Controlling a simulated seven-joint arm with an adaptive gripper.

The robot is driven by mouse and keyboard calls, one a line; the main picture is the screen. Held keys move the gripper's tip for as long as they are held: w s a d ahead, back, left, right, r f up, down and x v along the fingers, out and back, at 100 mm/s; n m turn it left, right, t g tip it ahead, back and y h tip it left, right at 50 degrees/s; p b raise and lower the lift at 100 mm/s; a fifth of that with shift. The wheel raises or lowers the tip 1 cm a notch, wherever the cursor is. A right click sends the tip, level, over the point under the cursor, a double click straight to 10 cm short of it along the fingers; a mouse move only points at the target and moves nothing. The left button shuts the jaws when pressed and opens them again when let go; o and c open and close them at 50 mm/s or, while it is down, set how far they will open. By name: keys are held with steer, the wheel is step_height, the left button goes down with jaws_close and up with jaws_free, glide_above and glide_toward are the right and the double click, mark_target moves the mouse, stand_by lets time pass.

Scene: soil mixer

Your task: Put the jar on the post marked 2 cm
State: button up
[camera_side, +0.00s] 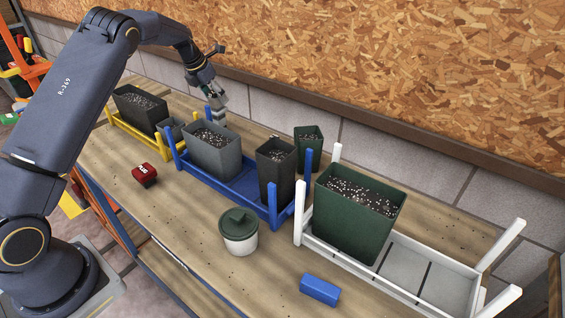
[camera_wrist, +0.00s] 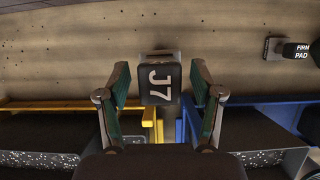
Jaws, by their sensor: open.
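A white, round jar-like container with a dark green lid (camera_side: 238,232) stands upright on the bench in front of the blue rack in the side view. My gripper (camera_side: 219,112) is open, down behind the grey planter. In the wrist view its two fingers (camera_wrist: 160,82) stand apart on either side of a dark block marked J7 (camera_wrist: 158,82). I cannot tell whether they touch it, or whether this is the jar. Posts rise from the racks, including a blue post (camera_side: 273,203) and a white post (camera_side: 300,226). I can read no 2 cm mark on any.
The blue rack (camera_side: 243,187) holds a grey planter (camera_side: 212,157) and a dark pot (camera_side: 275,180). A green planter (camera_side: 350,224) stands in the white rack (camera_side: 398,278). A FIRM PAD label (camera_wrist: 302,51) shows beyond the racks.

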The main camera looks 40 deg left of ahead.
steer(key=v, duration=1.2)
steer(key=s+d+r+m+h, duration=0.1)
steer(key=s+d+r+m, duration=0.65)
steer(key=d+m, duration=0.2)
steer(key=s+d+f+m, duration=0.1)
steer(key=s+d+m, duration=0.3)
steer(key=s+m, duration=0.4)
steer(key=s+d+f+m, duration=0.1)
steer(key=s+d+m, duration=0.4)
steer(key=s+m, duration=0.4)
steer(key=s+d+f+m+t+y, duration=0.1)
steer(key=s+d+m, duration=0.4)
steer(key=s+m, duration=0.3)
steer(key=shift+s+f+m, duration=0.35)
steer(key=shift+s+m, duration=0.05)
steer(key=shift+m, duration=0.35)
